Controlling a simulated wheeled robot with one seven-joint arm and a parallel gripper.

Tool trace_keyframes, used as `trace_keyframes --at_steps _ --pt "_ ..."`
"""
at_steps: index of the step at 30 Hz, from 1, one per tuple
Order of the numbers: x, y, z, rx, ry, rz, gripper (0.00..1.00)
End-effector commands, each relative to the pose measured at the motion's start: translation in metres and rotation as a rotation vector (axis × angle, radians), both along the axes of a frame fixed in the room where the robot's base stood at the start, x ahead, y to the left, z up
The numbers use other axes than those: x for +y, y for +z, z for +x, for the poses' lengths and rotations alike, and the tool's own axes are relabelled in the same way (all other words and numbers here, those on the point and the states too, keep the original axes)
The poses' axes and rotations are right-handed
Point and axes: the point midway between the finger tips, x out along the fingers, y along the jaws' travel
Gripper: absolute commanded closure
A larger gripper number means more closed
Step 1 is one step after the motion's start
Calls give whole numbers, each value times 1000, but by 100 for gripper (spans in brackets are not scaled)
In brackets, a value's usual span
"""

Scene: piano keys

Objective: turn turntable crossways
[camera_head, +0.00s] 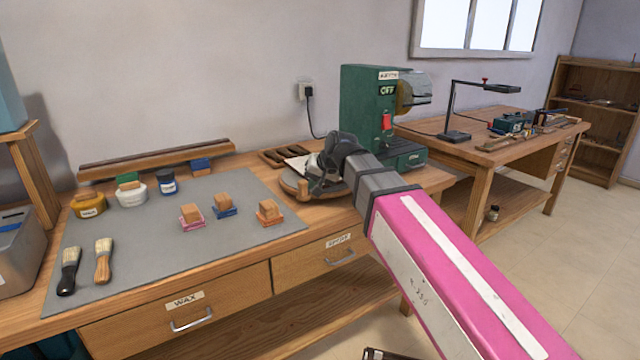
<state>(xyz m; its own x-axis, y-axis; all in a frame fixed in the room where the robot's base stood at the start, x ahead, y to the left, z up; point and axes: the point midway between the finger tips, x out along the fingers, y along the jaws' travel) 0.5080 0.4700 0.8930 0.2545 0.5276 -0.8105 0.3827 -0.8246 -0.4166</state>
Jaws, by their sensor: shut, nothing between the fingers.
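The turntable (292,187) is a round wooden disc on the workbench, just left of the green machine. My pink and grey arm reaches in from the lower right and covers much of the disc. My gripper (312,187) is at the turntable, over its front part. The fingers are small and dark here, and they are shut with nothing seen between them. I cannot tell whether they touch the disc. A pale piece (297,163) shows on the disc behind the gripper; its full shape is hidden.
The green machine (362,110) with a red switch stands close behind my arm. A grey mat (150,240) to the left holds jars, brushes and several small wooden-handled blocks. A dark wooden tray (272,158) lies behind the turntable. A second bench (500,150) stands at right.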

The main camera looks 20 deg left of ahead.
Motion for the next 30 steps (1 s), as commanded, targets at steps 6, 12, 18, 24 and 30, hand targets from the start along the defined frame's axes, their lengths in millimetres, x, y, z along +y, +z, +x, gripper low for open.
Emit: trace_keyframes --at_steps 6,12,18,24,30 --pt "9 0 -1 1 2 1 100" --pt "14 0 -2 3 5 5 100" --pt "16 0 -2 1 6 5 100" --pt "18 0 -1 0 7 6 100" --pt "17 4 -2 -1 7 6 100"
